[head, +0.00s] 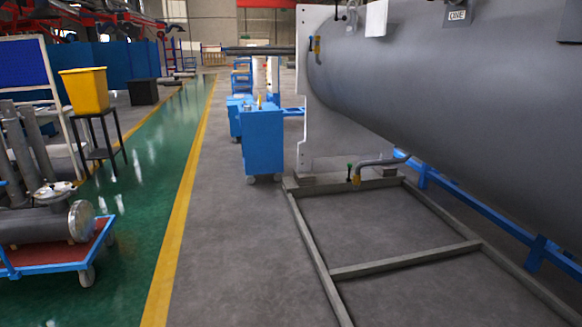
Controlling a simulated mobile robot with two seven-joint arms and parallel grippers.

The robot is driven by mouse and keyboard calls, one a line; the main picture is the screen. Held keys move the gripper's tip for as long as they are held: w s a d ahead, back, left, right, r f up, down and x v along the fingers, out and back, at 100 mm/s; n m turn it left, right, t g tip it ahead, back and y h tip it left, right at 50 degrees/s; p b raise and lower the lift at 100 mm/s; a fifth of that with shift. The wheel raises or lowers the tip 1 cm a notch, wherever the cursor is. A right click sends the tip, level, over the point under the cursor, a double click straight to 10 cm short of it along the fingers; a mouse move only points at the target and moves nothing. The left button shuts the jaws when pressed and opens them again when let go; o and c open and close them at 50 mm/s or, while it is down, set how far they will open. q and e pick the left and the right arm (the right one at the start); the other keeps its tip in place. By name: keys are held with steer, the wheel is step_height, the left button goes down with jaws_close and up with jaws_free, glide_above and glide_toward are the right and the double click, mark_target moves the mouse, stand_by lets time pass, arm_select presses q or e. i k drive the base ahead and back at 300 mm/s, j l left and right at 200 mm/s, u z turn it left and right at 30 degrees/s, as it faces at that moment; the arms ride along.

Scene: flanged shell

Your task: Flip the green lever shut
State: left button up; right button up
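A small green lever (349,166) shows in the head view, low at the near end of a bent grey pipe (382,162) under the large grey shell (450,90). A brass-coloured fitting (357,180) sits right beside it at the pipe's end. The lever looks roughly upright, but it is too small to tell its exact position. Neither of my grippers is in view.
A grey metal floor frame (405,259) lies in front of the pipe, with a white upright plate (318,120) behind. A blue cabinet (263,143) on casters stands left of it. The grey floor (240,260) between frame and yellow line is clear. A blue cart (60,262) stands far left.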

mark_target(349, 166)
steer(key=i+j+z, duration=0.2)
steer(key=i+z, duration=0.15)
steer(key=i, duration=0.15)
steer(key=i+j+z, duration=0.4)
steer(key=i+u, duration=0.35)
steer(key=i, duration=2.1)
